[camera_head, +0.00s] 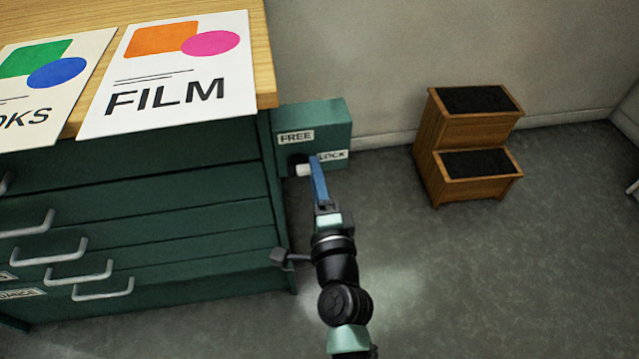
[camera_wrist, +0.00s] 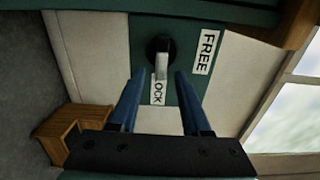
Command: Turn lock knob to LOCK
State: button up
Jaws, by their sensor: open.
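The lock knob (camera_head: 302,169) is on a green box (camera_head: 333,118) at the cabinet's right side. It has a black round base and a pale handle (camera_wrist: 161,66). In the wrist view the handle extends from the base toward the LOCK label (camera_wrist: 157,94) and covers part of it. The FREE label (camera_wrist: 207,52) is to the right there; in the head view it is above the knob. My gripper (camera_head: 315,172) is open in front of the box. In the wrist view its blue fingers (camera_wrist: 160,80) are on either side of the handle's line, with gaps visible. Contact is not visible.
The green drawer cabinet (camera_head: 150,180) with metal handles is at left. Its wooden top (camera_head: 262,60) holds FILM (camera_head: 170,70) and another poster. A wooden step stool (camera_head: 470,140) stands at right by the wall. The floor between is clear.

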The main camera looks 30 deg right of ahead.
jog(key=b+v, duration=0.1)
jog(key=v, duration=1.2)
